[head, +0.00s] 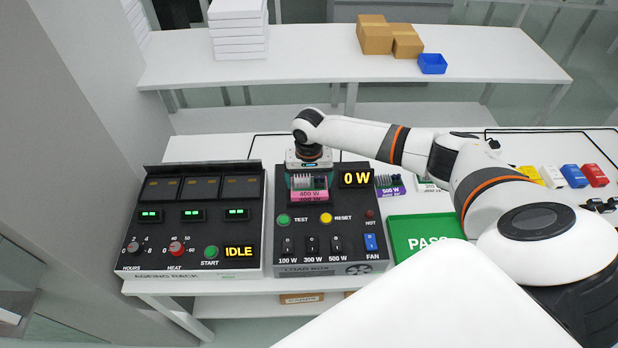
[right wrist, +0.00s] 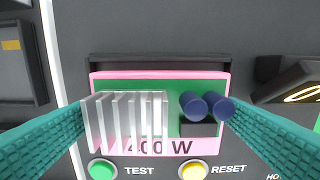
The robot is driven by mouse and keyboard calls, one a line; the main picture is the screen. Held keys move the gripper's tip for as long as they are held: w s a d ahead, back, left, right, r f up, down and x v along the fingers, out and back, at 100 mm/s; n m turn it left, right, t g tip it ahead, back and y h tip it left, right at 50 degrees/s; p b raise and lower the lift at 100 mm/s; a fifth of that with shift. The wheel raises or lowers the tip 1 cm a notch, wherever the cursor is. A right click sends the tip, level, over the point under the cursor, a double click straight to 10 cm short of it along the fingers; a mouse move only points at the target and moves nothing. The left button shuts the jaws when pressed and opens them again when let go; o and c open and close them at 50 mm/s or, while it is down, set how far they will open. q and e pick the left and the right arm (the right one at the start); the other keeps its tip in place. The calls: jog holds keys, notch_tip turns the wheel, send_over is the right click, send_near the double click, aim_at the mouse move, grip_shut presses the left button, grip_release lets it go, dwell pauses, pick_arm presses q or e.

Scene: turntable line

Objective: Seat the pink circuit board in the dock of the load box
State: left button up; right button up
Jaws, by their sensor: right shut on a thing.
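The pink circuit board (head: 309,194) is marked 400 W and carries silver fins and dark blue cylinders. It is at the dock in the upper left of the load box (head: 300,256). My right gripper (head: 308,178) is shut on it from above. In the right wrist view the teal fingers grip the left and right edges of the pink circuit board (right wrist: 160,115). The dark rim of the dock (right wrist: 160,58) shows behind its top edge. I cannot tell whether the board is fully down in the dock. The box display (head: 356,178) reads 0 W. My left gripper is not in view.
The ageing rack (head: 190,260), showing IDLE, stands left of the load box. A purple 500 W board (head: 390,188) and a green PASS tray (head: 420,235) lie right. My right arm crosses above the table's right side. Cartons (head: 375,38) and a blue bin (head: 432,64) stand on the back table.

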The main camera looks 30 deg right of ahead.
jog(key=shift+f+p, duration=0.1)
jog(key=shift+p, duration=0.3)
dwell(0.5)
jog(key=o, duration=0.8)
jog(key=shift+o, duration=0.2)
notch_tip(320, 180, up, 12)
jog(key=b, duration=0.3)
